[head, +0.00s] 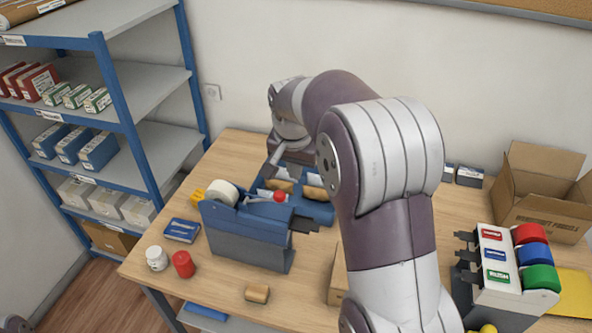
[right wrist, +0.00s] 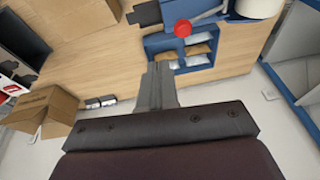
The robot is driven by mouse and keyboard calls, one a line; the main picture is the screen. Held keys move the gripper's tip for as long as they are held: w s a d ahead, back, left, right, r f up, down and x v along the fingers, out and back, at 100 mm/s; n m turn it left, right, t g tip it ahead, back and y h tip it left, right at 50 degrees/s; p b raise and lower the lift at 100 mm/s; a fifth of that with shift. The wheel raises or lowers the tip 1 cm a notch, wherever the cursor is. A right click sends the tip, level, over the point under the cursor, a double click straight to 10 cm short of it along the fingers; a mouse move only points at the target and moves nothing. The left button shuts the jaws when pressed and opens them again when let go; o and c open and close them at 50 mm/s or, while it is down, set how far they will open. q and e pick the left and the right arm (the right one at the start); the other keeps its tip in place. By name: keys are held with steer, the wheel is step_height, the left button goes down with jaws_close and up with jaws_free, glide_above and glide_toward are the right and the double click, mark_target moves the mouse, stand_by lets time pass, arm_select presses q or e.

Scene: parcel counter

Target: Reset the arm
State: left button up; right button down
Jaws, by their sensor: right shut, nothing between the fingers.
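My right gripper (head: 272,162) is shut and empty, over the blue compartment tray (head: 318,212) near the back of the wooden table. In the right wrist view its closed fingers (right wrist: 158,72) point toward the same tray (right wrist: 152,42), with nothing between them. I cannot tell whether the fingertips touch the tray. A small grey part at the bottom left corner of the head view seems to be my left arm; its gripper is not in view.
A blue tape dispenser (head: 250,238) with a red knob stands left of my arm. Jars (head: 183,264), a small wooden block (head: 257,293) and a blue box (head: 182,230) lie nearby. A label stand with coloured rolls (head: 495,270) and an open carton (head: 540,205) are right. Shelves (head: 120,100) stand left.

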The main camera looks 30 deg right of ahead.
steer(key=shift+s+a+r, duration=0.1)
steer(key=shift+s+r, duration=0.2)
steer(key=shift+r, duration=0.3)
steer(key=shift+w, duration=0.1)
steer(key=s+a+f+n+y+b, duration=0.1)
steer(key=s+a+f+n+b, duration=0.3)
steer(key=s+a+f, duration=0.3)
steer(key=s+a+f+n+g+y+b, duration=0.1)
steer(key=s+a+f+n+b, duration=0.3)
steer(key=f, duration=0.9)
steer(key=s+a+n, duration=0.2)
steer(key=s, duration=0.1)
steer(key=shift+a, duration=0.4)
steer(key=shift+s, duration=0.2)
